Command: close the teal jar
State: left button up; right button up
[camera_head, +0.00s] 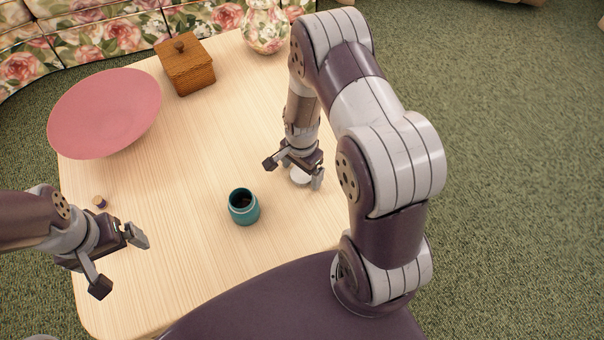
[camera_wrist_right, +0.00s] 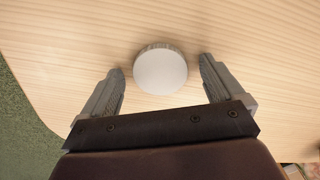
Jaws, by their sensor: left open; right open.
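The teal jar (camera_head: 243,206) stands upright on the wooden table, its mouth uncovered and its inside dark. A round white lid (camera_head: 300,175) lies on the table to the right of the jar, partly hidden by my right gripper (camera_head: 293,174). In the right wrist view the lid (camera_wrist_right: 160,70) lies flat just beyond and between the open fingertips of my right gripper (camera_wrist_right: 160,75), with a gap on each side. My left gripper (camera_head: 121,258) is open and empty over the table's left front part, left of the jar.
A pink bowl (camera_head: 105,112) stands on the table (camera_head: 190,255) at the left. A wooden box with a knob (camera_head: 188,68) and a floral vase (camera_head: 265,28) stand at the back. A small cork-like piece (camera_head: 99,202) lies near my left arm. The table around the jar is clear.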

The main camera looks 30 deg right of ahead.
aim_at(301, 174)
jog(key=c, duration=1.2)
notch_tip(301, 174, up, 5)
jog(key=p, duration=0.3)
pick_arm(q)
notch_tip(301, 174, up, 7)
jog(key=p, duration=0.4)
pick_arm(e)
jog(key=s+d+r, duration=0.6)
jog(key=s+d, duration=0.2)
jog(key=shift+d, duration=0.2)
pick_arm(q)
jog(key=shift+c, duration=0.3)
pick_arm(e)
jog(key=shift+s, duration=0.1)
